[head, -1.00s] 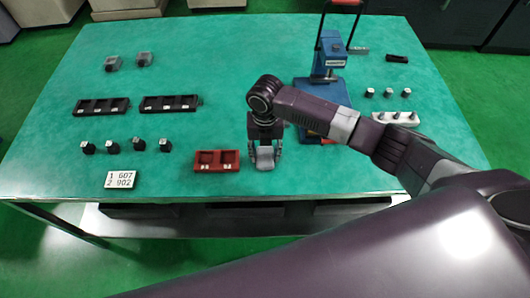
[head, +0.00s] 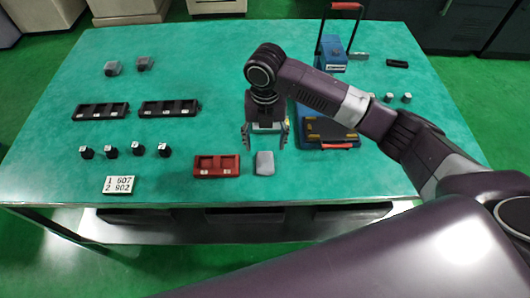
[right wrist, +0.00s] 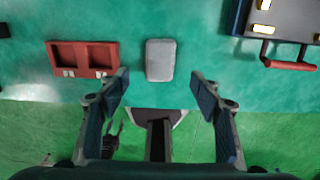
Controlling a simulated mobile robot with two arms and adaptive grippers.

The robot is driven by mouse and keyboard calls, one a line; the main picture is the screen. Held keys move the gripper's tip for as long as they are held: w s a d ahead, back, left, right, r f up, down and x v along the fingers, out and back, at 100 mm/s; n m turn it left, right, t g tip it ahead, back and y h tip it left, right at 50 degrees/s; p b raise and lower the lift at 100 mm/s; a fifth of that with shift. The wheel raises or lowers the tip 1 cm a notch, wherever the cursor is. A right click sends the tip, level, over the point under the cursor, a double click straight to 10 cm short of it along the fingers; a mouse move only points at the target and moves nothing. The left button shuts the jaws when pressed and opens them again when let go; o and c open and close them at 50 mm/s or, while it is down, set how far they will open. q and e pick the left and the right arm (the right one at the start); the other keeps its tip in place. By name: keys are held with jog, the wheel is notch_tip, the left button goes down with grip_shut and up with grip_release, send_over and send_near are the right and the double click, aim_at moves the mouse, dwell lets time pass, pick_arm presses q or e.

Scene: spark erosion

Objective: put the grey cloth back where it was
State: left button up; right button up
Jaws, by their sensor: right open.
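The grey cloth (head: 264,163) is a small folded pad lying flat on the green table, just right of the red tray. It also shows in the right wrist view (right wrist: 160,60), beyond the fingertips and between their lines. My right gripper (head: 265,146) is open and empty above the table, apart from the cloth and behind it in the head view. Its two fingers show spread apart in the right wrist view (right wrist: 160,85). My left gripper is not in view.
The red two-pocket tray (head: 216,174) sits close left of the cloth. Black trays (head: 101,111), several small dark blocks (head: 110,149) and a number card (head: 118,185) lie to the left.

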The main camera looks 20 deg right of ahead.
jog(key=shift+r, duration=1.65)
jog(key=shift+f, duration=0.1)
